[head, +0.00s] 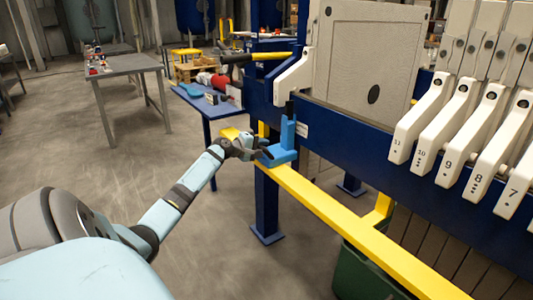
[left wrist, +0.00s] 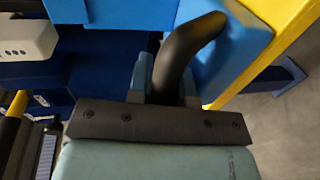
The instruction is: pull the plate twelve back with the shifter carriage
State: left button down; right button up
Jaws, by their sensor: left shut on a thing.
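The blue shifter carriage (head: 283,150) sits at the yellow rail along the side of the press, with an upright post. My left gripper (head: 263,154) is at its near left side and shut on it. In the left wrist view the carriage's blue body (left wrist: 235,50) is close in front of the gripper, beside a dark curved piece (left wrist: 188,52). A large grey plate (head: 365,60) with a white handle arm (head: 294,78) stands above the carriage. I cannot read a number on it, so I cannot confirm it is plate twelve. My right gripper is not in view.
The yellow rail (head: 345,222) runs toward the front right. Plates with white handles marked 11 (head: 420,118) to 7 stand at the right, with a gap before the grey plate. A green bin (head: 365,275) is below. A grey table (head: 130,65) stands at the back left.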

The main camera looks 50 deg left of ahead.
pick_arm(q)
jog(key=shift+a, duration=0.1)
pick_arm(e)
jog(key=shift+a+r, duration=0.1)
pick_arm(q)
jog(key=c, duration=1.3)
grip_release()
jog(key=shift+c, duration=0.2)
jog(key=shift+s, duration=0.1)
jog(key=shift+s, duration=0.4)
jog(key=p+v, duration=0.2)
jog(key=v, duration=1.1)
jog(key=shift+p, duration=0.4)
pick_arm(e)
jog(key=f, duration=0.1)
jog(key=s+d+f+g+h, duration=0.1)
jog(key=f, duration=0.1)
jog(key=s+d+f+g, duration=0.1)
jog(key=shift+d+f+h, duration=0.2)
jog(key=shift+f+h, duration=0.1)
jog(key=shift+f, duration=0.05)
pick_arm(q)
jog(key=shift+a+r, duration=0.1)
jog(key=shift+a, duration=0.05)
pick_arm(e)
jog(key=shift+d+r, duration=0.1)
